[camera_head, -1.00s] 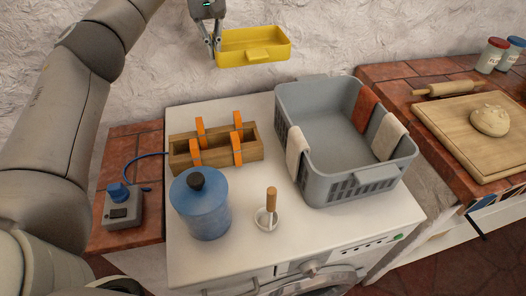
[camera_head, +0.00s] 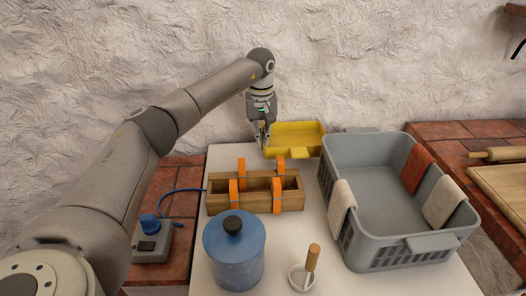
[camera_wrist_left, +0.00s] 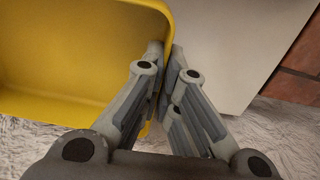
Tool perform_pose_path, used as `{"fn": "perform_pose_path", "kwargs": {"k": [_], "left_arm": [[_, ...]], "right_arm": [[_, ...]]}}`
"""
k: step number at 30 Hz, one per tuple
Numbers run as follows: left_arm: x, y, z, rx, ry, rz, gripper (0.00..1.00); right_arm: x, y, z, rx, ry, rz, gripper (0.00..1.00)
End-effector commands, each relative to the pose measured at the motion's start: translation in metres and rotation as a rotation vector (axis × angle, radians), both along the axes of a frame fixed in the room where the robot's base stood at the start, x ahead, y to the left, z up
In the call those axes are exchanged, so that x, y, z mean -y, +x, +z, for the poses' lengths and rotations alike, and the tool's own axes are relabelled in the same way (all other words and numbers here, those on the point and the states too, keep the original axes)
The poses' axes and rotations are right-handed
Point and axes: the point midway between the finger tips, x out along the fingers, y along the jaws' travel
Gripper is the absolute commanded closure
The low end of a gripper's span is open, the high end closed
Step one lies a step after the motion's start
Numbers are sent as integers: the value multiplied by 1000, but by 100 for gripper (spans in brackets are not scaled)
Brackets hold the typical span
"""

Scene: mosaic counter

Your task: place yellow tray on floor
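The yellow tray (camera_head: 291,140) is at the back edge of the white machine top in the head view, beside the grey basket. Whether it touches the top or hangs just above it, I cannot tell. My left gripper (camera_head: 262,145) is at the tray's left end, pointing down. In the left wrist view, its fingers (camera_wrist_left: 165,60) are closed together on the wall of the yellow tray (camera_wrist_left: 75,50). The floor is not in the head view. My right gripper is not in view.
The white machine top (camera_head: 300,225) holds a wooden box with orange straps (camera_head: 255,191), a blue lidded jar (camera_head: 234,255), a mortar with pestle (camera_head: 303,276) and the grey basket (camera_head: 385,240) with cloths. A grey switch box (camera_head: 154,243) lies on brick at left.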

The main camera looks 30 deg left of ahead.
Motion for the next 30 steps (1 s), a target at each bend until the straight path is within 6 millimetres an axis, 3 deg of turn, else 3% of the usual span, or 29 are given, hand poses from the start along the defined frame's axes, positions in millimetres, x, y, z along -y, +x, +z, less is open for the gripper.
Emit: {"fn": "perform_pose_path", "kwargs": {"k": [11,22,28,30], "left_arm": [[0,0,-44,-1,-1,0,100],[0,0,-49,1,0,0,100],[0,0,-49,0,0,0,74],[0,0,-49,0,0,0,73]], "right_arm": [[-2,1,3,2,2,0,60],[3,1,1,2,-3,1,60],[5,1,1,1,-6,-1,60],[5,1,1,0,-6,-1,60]]}}
